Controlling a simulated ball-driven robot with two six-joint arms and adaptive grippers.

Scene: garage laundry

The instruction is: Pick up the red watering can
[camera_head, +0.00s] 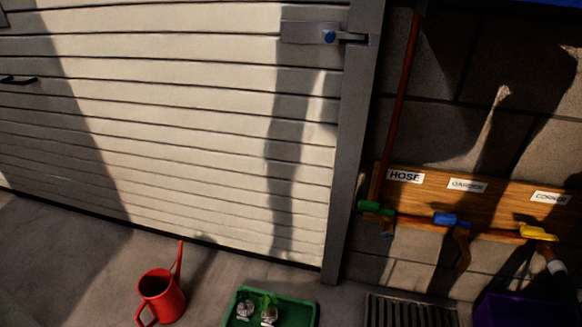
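The red watering can (162,294) stands on the concrete floor at the lower left of the head view, in front of the pale slatted door. Its thin spout points up and to the right. Its handle is on the lower left side, near the bottom edge of the picture. Nothing is holding it. Neither of my grippers shows in this view.
A dark floor grate (411,312) and a purple container (515,311) are further right. A wooden board (420,208) with labelled, coloured valve handles is on the block wall. Floor left of the can is clear.

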